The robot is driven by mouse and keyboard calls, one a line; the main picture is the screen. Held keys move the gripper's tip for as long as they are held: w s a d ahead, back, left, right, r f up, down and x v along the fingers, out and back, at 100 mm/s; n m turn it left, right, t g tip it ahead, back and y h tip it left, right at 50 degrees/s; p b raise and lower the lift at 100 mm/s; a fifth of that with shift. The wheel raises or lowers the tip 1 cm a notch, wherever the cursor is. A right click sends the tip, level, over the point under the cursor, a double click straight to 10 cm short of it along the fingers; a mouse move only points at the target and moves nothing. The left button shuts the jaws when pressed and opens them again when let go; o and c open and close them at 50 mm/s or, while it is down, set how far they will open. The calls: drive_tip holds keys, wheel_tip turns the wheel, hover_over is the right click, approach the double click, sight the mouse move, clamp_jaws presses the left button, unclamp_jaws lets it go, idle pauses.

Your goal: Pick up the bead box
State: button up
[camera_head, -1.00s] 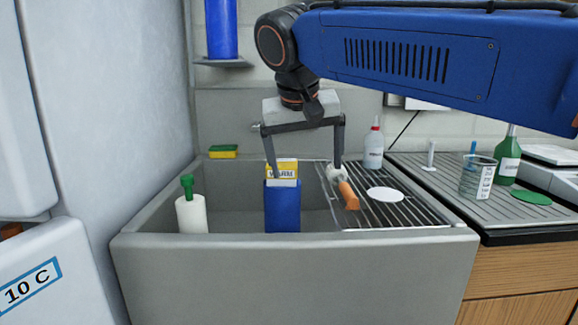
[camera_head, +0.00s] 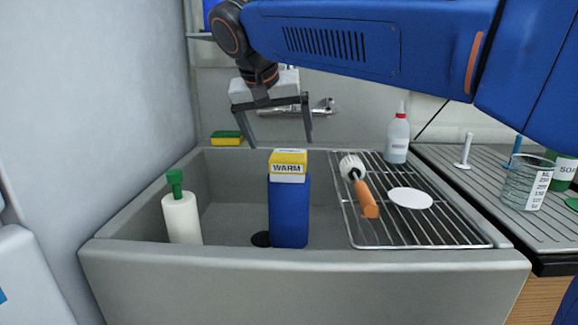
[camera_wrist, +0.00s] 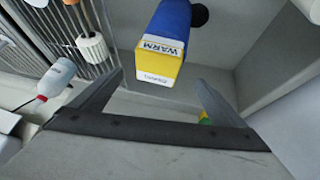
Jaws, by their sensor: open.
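A tall blue box with a yellow and white top (camera_head: 289,212) marked WARM stands upright in the grey sink. I take it for the bead box, though no word for beads is readable. My gripper (camera_head: 281,143) is open and empty, its fingers pointing down above and apparently behind the box. In the wrist view, the box's yellow top (camera_wrist: 158,62) shows beyond and between the open fingers (camera_wrist: 160,79). No contact is visible.
A white bottle with a green top (camera_head: 182,215) stands left in the sink. A yellow-green sponge (camera_head: 226,138) lies on the back rim.

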sight(287, 156)
drive_tip(key=shift+d+x, duration=0.15)
drive_tip(key=shift+x, duration=2.25)
drive_tip(key=shift+d+x, duration=0.1)
drive_tip(key=shift+x, duration=2.3)
drive_tip(key=shift+r, duration=0.1)
drive_tip(key=c, duration=1.3)
